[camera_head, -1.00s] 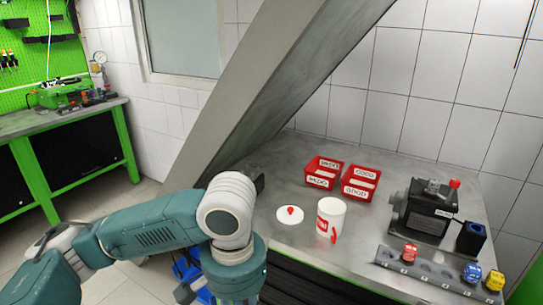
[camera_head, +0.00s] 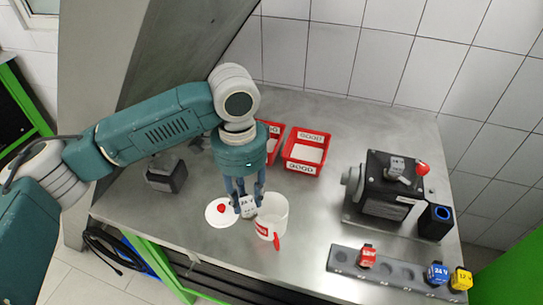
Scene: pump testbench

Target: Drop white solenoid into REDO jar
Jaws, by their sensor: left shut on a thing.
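My left gripper (camera_head: 244,193) points down over the bench and is shut on a small white solenoid (camera_head: 248,207) with dark marks on its face. The white jar (camera_head: 278,204) stands open just right of the gripper, with a red label and a red part at its front; the label is too small to read. The solenoid appears at the jar's left rim; I cannot tell whether it touches. The jar's round white lid (camera_head: 217,218) with a red knob lies on the bench to the left. My right gripper is not in view.
A red GOOD bin (camera_head: 304,152) stands behind the jar, with another red bin (camera_head: 274,132) partly hidden by my arm. The black pump unit (camera_head: 385,188) is at right. A grey rack (camera_head: 345,258) holds red, blue and yellow solenoids in front. A dark block (camera_head: 166,173) sits at left.

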